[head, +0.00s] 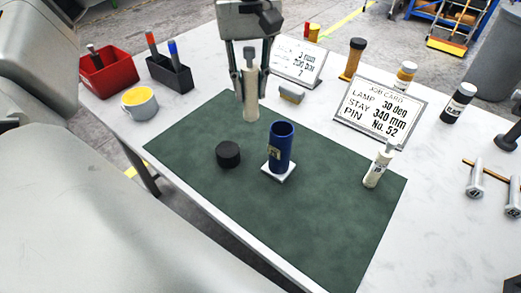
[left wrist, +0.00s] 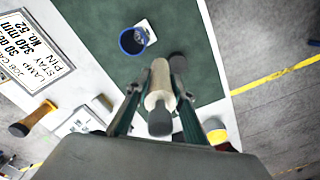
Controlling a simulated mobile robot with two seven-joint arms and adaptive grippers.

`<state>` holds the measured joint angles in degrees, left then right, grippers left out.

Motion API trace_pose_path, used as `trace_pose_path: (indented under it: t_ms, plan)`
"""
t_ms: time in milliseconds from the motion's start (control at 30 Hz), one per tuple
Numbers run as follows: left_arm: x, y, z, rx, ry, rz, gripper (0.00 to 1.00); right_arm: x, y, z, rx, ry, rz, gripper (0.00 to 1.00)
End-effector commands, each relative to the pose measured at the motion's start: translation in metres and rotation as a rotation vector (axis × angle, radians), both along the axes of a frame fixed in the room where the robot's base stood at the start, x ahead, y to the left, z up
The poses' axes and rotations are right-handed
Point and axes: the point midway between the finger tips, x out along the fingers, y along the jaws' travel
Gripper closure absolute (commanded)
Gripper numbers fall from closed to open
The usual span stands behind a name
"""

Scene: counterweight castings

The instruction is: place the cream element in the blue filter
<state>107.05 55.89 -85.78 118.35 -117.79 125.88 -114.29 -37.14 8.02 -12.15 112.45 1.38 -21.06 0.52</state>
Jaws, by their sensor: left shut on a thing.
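My left gripper (head: 250,85) is shut on the cream element (head: 251,103), a pale cylinder with a grey top. It holds the element roughly upright near the back edge of the green mat. The element also shows between the fingers in the left wrist view (left wrist: 158,84). The blue filter (head: 280,147) is an open-topped cylinder on a small white base, apart from the element and nearer the front. In the left wrist view the open filter (left wrist: 133,41) is beyond the element. My right gripper is not in view.
A black round cap (head: 228,154) lies left of the filter on the green mat (head: 310,240). A white bottle (head: 376,170) stands at the mat's right.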

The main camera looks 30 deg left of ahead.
Motion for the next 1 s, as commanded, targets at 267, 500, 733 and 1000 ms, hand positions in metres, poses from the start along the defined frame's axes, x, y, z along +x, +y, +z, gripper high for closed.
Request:
trace_pose_path:
  t_ms: [267, 500, 733, 1000]
  plan:
    - [-0.001, 0.0, -0.073, 0.001, 0.006, -0.002, 1.0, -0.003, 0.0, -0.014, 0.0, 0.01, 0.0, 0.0]
    - [0.0, 0.0, -0.116, 0.0, 0.001, 0.0, 1.0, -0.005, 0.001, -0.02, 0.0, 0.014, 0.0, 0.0]
    - [0.0, 0.0, -0.129, 0.0, 0.001, -0.001, 1.0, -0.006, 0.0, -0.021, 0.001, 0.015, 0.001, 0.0]
    - [-0.001, 0.0, -0.165, 0.0, 0.003, -0.002, 1.0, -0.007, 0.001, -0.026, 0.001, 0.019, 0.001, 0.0]
